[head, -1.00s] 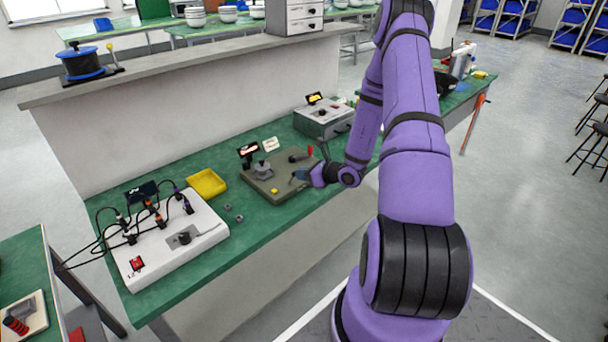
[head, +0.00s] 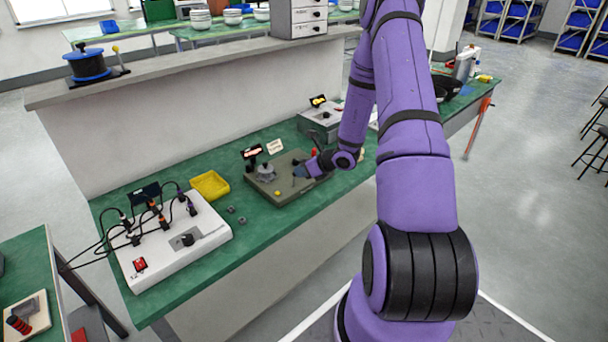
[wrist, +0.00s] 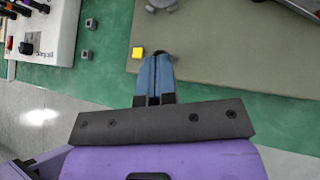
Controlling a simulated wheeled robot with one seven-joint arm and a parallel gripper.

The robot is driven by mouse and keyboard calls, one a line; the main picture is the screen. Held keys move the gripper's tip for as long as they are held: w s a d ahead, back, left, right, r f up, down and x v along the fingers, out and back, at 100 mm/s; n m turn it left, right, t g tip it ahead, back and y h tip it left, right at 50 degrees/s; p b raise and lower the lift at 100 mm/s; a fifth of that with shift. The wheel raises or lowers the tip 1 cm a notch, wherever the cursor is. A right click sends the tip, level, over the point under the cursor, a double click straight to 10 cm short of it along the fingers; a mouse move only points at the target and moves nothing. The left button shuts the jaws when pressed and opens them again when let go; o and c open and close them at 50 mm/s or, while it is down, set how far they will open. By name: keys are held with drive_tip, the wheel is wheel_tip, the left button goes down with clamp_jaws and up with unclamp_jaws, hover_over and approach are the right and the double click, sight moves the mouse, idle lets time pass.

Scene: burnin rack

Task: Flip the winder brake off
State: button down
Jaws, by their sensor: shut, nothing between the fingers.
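An olive-grey fixture plate (head: 287,196) lies on the green bench. It carries a grey round part (head: 265,172), a small yellow block (head: 278,193) and a red-tipped upright part (head: 313,153), partly behind my arm. I cannot tell for sure which part is the winder brake. My gripper (head: 299,172) is over the plate, shut and empty. The grey part (wrist: 160,4) shows at the top. Contact with the plate is not clear.
A white box with cables (head: 174,243) and a yellow tray (head: 209,185) are left of the plate. Small grey cubes (head: 231,210) lie between. A grey instrument box (head: 322,120) stands behind. A blue spool (head: 86,66) with a yellow-tipped lever (head: 117,57) sits on the ledge.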

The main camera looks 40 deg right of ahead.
drive_tip(key=shift+w+r+m+g, duration=0.15)
drive_tip(key=shift+w+g, duration=0.45)
drive_tip(key=shift+w+r+m+g, duration=0.15)
drive_tip(key=shift+w+g, duration=0.4)
drive_tip(key=shift+g, duration=0.05)
drive_tip(key=shift+w, duration=0.7)
drive_tip(key=shift+s, duration=0.1)
drive_tip(key=shift+r, duration=0.1)
drive_tip(key=shift+r, duration=0.75)
drive_tip(key=s+d+r, duration=0.2)
drive_tip(key=r, duration=0.4)
drive_tip(key=s+d+r, duration=0.2)
drive_tip(key=r, duration=0.4)
drive_tip(key=shift+s+d+r, duration=0.2)
drive_tip(key=shift+d, duration=0.15)
